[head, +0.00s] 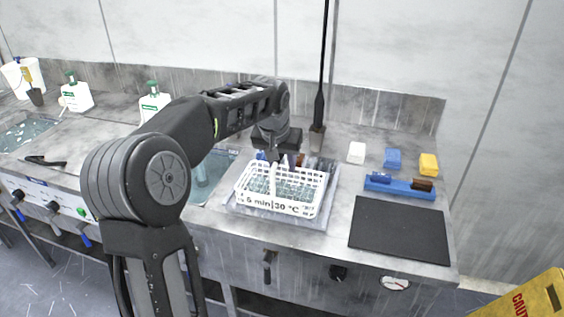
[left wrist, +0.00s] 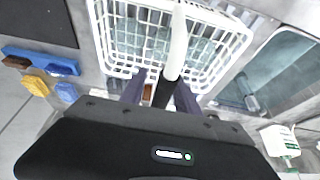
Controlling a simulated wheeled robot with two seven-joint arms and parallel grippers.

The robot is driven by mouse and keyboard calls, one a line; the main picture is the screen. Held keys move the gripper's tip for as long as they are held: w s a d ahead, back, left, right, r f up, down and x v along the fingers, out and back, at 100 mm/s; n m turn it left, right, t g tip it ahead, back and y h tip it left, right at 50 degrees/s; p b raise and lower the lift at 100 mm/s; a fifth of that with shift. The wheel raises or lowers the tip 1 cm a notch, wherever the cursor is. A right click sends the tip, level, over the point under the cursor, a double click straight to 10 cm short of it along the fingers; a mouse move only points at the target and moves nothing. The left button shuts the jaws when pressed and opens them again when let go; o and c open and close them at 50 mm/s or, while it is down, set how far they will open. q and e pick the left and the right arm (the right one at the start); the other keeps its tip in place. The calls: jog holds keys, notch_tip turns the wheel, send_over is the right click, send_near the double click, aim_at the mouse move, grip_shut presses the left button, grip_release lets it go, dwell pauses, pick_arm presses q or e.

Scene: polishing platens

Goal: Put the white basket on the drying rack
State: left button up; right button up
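The white basket (head: 287,206) with the label "6 min 30 °C" is at the middle of the counter, over a grey flat tray (head: 322,222). It has a tall white handle and holds pale blue, clear-looking contents. I cannot tell whether the grey tray is the drying rack. My left gripper (head: 284,160) is above the far part of the basket, pointing down. In the left wrist view the basket (left wrist: 225,50) lies beyond the fingertips (left wrist: 160,95). The fingers are apart, with the handle (left wrist: 176,45) reaching between them. My right gripper is not seen.
A black mat (head: 400,229) lies right of the basket, with a blue holder (head: 400,187) behind it. White, blue and yellow blocks stand further back. A dark upright rod (head: 319,100) rises behind the basket. A water basin (head: 208,172) is to the left, and bottles (head: 76,95) stand further left.

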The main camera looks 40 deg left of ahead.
pick_arm(q)
jog(key=v, duration=1.2)
jog(key=shift+d+r, duration=0.1)
